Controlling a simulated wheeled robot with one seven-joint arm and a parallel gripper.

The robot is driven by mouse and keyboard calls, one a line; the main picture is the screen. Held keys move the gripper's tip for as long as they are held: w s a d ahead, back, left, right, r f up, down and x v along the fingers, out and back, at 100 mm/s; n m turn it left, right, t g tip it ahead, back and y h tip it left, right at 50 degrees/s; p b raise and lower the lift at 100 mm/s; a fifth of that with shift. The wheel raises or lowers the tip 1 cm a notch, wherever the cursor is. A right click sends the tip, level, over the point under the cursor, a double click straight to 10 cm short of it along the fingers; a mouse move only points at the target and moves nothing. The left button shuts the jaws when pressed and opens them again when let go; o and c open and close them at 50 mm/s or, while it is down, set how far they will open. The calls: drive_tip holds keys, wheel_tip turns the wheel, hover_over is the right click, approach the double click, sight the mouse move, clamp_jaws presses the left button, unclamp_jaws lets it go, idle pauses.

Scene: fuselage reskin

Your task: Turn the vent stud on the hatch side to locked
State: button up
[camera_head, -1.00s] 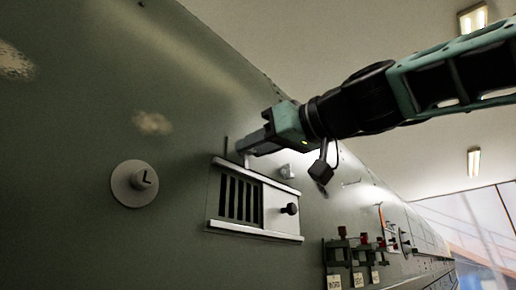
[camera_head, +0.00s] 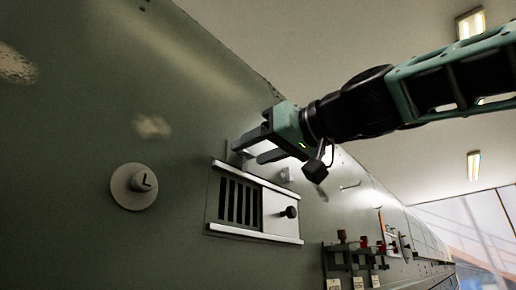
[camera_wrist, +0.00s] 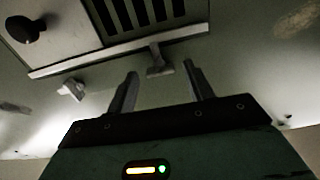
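The louvred vent (camera_head: 212,197) is on the green fuselage wall, with dark slots on the left and a plain cover with a black knob (camera_head: 289,212) on the right. Above its top rail, the wrist view shows a grey T-shaped stud (camera_wrist: 158,70), with its crossbar between my fingertips and apart from them. The fingers mostly hide it in the head view. A second small pale stud (camera_head: 287,174) is further right, above the cover; it also shows in the wrist view (camera_wrist: 72,90). My gripper (camera_head: 250,152) is open and empty, fingers either side of the T-shaped stud.
A round pale dial marked L (camera_head: 134,186) sits on the wall left of the vent. Several labelled fixtures with red parts (camera_head: 365,243) stand out from the wall at lower right.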

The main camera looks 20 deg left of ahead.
idle(0.4)
drive_tip(key=b+v, duration=0.8)
drive_tip(key=v, duration=0.9)
drive_tip(key=shift+d, duration=0.25)
drive_tip(key=shift+s+f, duration=0.1)
